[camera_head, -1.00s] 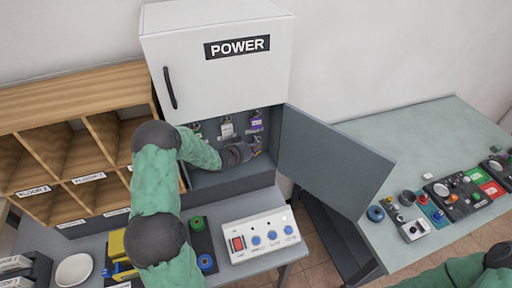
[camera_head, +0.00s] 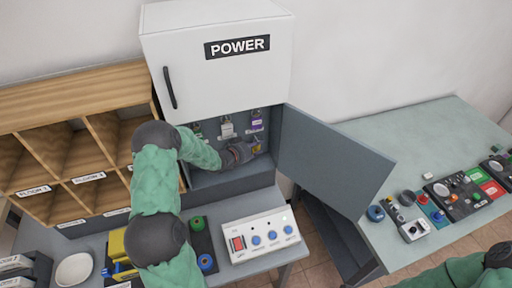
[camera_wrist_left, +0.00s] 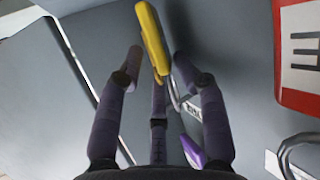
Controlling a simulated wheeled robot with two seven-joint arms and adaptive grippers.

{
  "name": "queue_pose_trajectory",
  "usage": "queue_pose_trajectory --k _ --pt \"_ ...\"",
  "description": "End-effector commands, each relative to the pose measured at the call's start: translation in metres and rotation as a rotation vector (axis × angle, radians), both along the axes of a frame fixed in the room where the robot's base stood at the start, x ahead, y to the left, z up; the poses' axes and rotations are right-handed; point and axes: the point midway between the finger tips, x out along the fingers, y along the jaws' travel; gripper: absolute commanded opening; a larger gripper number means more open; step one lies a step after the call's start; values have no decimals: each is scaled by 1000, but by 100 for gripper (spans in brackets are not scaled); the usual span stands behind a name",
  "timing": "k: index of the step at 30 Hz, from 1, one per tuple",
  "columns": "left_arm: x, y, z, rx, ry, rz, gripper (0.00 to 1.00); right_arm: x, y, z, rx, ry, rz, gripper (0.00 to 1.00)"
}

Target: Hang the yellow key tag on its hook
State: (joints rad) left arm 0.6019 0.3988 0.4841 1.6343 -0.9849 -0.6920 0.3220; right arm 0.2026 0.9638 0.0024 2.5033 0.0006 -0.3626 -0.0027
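The yellow key tag (camera_wrist_left: 152,38) is inside the open cabinet, at the top centre of the left wrist view. In the head view only a small yellow patch (camera_head: 258,147) of it shows beside my gripper. My left gripper (camera_head: 248,150) reaches into the cabinet. In the left wrist view its dark fingers (camera_wrist_left: 158,62) are spread, with gaps between the outer fingertips and the tag. A metal hook (camera_wrist_left: 178,98) with a small label is just below the tag; whether the tag's hole is around it I cannot tell. My right gripper is out of view.
A purple tag (camera_wrist_left: 192,150) and a red tag (camera_wrist_left: 296,55) hang close by. The cabinet door (camera_head: 335,160) stands open to the right. A button panel (camera_head: 260,237) sits in front. Wooden pigeonholes (camera_head: 70,90) stand at the left.

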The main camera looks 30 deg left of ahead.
Motion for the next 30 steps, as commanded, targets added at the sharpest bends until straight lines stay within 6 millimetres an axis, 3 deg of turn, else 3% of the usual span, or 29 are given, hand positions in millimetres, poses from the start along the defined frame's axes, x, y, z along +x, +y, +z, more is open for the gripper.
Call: queue_pose_trajectory --k 7,21,30 --pt "-16 10 12 6 -7 11 42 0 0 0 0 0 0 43" --pt "-94 19 44 7 -5 7 42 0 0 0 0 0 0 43" --pt "-110 19 48 4 -2 2 42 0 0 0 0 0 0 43"
